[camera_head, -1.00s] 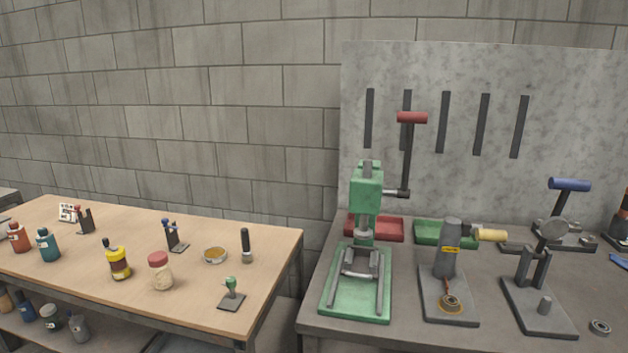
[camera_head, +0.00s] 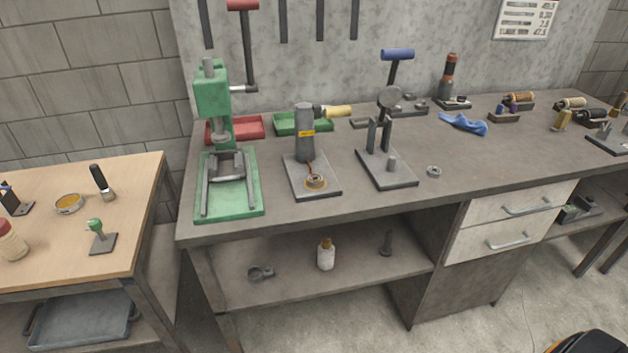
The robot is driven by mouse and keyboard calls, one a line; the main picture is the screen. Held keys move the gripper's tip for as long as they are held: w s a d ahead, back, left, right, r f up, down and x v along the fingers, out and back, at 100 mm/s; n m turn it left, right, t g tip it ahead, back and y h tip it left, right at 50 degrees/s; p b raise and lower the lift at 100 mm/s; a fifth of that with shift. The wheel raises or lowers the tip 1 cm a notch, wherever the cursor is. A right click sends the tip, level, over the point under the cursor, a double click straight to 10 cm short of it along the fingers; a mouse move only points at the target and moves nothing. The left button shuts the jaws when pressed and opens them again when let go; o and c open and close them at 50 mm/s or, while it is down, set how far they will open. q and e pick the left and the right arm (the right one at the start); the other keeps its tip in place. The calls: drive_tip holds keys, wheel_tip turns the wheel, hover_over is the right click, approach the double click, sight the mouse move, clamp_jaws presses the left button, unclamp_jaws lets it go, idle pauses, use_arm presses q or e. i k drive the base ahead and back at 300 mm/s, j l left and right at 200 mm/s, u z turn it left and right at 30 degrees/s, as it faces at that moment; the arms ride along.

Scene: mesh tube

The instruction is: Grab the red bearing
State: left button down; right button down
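No bearing that is clearly red shows in the view. A small grey ring-shaped part (camera_head: 433,171), which looks like a bearing, lies flat on the dark workbench (camera_head: 380,205) right of a grey stand. A copper-coloured ring (camera_head: 316,182) sits on the base plate of a grey fixture with a yellow-handled tool. A red tray (camera_head: 247,128) stands behind the green press; its inside is too small and partly hidden to tell its contents. Neither of my grippers is in view.
A green press (camera_head: 213,95) stands at the bench's left end. A stand (camera_head: 380,145), a green tray (camera_head: 290,124) and a blue cloth (camera_head: 465,124) share the bench. A wooden table (camera_head: 130,190) is at left. Drawers (camera_head: 510,208) are below right.

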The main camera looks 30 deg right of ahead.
sight(315, 181)
drive_tip(key=k+l, duration=0.1)
drive_tip(key=l, duration=0.55)
drive_tip(key=l+u, duration=0.1)
drive_tip(key=l, duration=0.6)
drive_tip(key=k, duration=0.05)
